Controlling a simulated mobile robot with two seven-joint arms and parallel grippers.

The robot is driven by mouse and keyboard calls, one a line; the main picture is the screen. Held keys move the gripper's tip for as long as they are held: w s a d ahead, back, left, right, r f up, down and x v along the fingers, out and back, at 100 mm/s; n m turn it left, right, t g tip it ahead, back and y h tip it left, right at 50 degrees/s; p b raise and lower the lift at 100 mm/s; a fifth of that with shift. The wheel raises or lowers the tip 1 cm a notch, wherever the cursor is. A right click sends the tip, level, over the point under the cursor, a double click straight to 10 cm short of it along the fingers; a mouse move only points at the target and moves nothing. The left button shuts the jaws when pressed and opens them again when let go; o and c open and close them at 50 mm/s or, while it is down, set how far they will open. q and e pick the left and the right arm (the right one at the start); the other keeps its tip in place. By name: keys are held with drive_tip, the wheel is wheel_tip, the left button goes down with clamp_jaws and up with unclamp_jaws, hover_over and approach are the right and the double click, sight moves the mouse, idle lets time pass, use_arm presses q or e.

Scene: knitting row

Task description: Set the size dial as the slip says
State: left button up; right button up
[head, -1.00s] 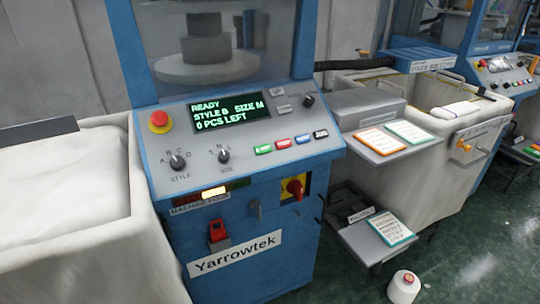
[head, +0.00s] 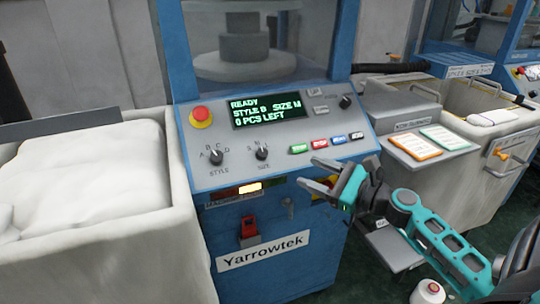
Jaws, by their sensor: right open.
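The size dial (head: 262,153) is a small black knob on the grey sloped panel of the blue machine, right of the style dial (head: 216,157). The display (head: 268,111) reads READY, STYLE B, SIZE M, 0 PCS LEFT. An orange-edged slip (head: 415,146) and a green-edged slip (head: 444,138) lie on the side shelf; their text is too small to read. My right gripper (head: 308,176) is open and empty in front of the panel, below and right of the size dial, apart from it. My left gripper is not in view.
A red emergency button (head: 201,116) sits at the panel's upper left. Several coloured buttons (head: 320,143) lie right of the size dial. A red switch (head: 249,230) is on the front. A white bin (head: 90,250) stands left; a white cone (head: 428,291) is on the floor.

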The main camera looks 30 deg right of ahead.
sight(265, 153)
drive_tip(key=x, duration=1.2)
drive_tip(key=shift+w+a+p, duration=0.1)
drive_tip(key=shift+w+p, duration=0.2)
drive_tip(key=shift+w, duration=0.1)
drive_tip(key=shift+c, duration=0.3)
clamp_jaws()
